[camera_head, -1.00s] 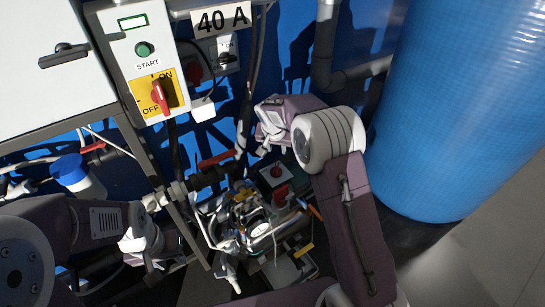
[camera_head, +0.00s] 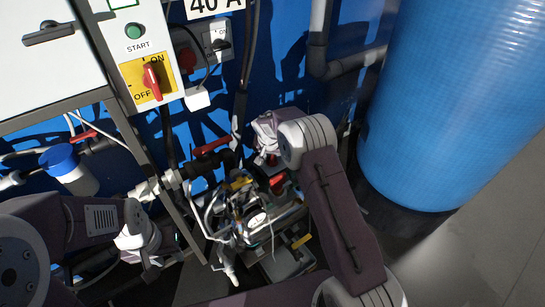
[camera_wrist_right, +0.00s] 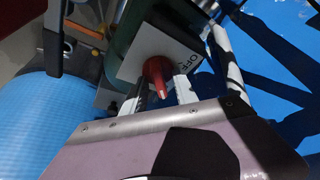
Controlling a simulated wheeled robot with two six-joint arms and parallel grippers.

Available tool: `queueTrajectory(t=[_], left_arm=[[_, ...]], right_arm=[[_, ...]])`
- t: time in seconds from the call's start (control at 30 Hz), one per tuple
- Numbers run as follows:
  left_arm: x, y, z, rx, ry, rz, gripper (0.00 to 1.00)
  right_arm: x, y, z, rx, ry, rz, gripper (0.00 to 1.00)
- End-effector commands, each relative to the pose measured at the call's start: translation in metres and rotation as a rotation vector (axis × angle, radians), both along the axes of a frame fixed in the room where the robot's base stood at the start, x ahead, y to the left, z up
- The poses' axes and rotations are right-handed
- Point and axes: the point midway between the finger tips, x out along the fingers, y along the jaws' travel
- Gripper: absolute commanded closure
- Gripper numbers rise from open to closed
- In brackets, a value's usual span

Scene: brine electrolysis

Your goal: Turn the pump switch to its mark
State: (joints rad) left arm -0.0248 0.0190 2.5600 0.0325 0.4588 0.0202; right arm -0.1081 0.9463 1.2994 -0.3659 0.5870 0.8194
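A red switch knob (camera_wrist_right: 157,72) stands on a light square plate (camera_wrist_right: 178,52) marked OFF in the right wrist view. In the head view the knob (camera_head: 272,160) shows just below my right gripper (camera_head: 266,143), which hides most of its plate. My right gripper's white fingers (camera_wrist_right: 164,92) stand on either side of the knob's tip, apart, with some gap showing. A target mark cannot be made out. My left gripper (camera_head: 148,262) hangs at lower left, away from the switch; its fingers are too unclear to read.
A panel with a green START button (camera_head: 134,31) and a red switch on yellow (camera_head: 151,80) is at upper left. A blue tank (camera_head: 445,110) stands at right. Pump parts and pipes (camera_head: 255,218) crowd the space below my right gripper.

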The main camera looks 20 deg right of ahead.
Motion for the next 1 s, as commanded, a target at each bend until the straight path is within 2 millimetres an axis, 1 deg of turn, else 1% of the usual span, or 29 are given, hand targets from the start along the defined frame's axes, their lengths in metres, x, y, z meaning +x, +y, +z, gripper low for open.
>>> queueTrajectory(t=[0.17, 0.2, 0.27, 0.3, 0.33, 0.53, 0.67, 0.87, 1.0], left_arm=[[0.0, 0.0, 0.0, 0.0, 0.0, 0.0, 0.64], [0.0, 0.0, 0.0, 0.0, 0.0, 0.0, 0.64], [0.0, 0.0, 0.0, 0.0, 0.0, 0.0, 0.64], [0.0, 0.0, 0.0, 0.0, 0.0, 0.0, 0.64], [0.0, 0.0, 0.0, 0.0, 0.0, 0.0, 0.64], [0.0, 0.0, 0.001, 0.0, 0.0, 0.0, 0.64], [0.0, 0.0, 0.005, 0.0, 0.0, 0.0, 0.64], [0.0, 0.0, 0.021, 0.0, 0.0, 0.0, 0.64], [0.0, 0.0, 0.037, 0.0, 0.0, 0.0, 0.64]], right_arm=[[0.0, 0.0, 0.0, 0.0, -0.001, 0.0, 0.65], [0.0, 0.0, 0.0, 0.0, -0.001, 0.0, 0.68], [0.0, 0.0, 0.0, 0.0, -0.001, 0.0, 0.85], [0.0, 0.0, 0.0, 0.0, -0.001, 0.0, 0.96], [0.0, 0.0, 0.0, 0.0, -0.001, 0.0, 1.0], [0.0, 0.0, 0.001, 0.0, 0.0, 0.002, 1.0], [0.0, 0.0, 0.002, 0.0, 0.001, 0.022, 1.0], [0.0, -0.001, 0.005, 0.0, 0.001, 0.114, 1.0], [0.0, -0.001, 0.006, 0.001, 0.001, 0.225, 1.0]])
